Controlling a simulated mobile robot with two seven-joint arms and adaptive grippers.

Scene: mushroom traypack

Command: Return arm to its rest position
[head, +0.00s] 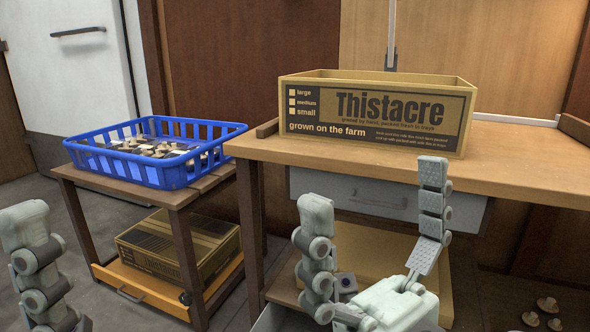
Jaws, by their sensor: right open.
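My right gripper (375,192) stands at the lower middle of the head view, in front of the table's front edge. Its two jointed fingers point up and are spread wide, with nothing between them. My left gripper (28,238) shows only as one grey finger at the lower left edge; its other finger is out of view, so its opening cannot be told. A cardboard Thistacre box (310,121) stands on the wooden table (520,165), above and behind the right gripper. A blue basket (150,170) of mushrooms stands on a small stand to the left.
A closed brown box (180,250) sits on the lower shelf of the stand (75,205). The tabletop right of the Thistacre box is clear.

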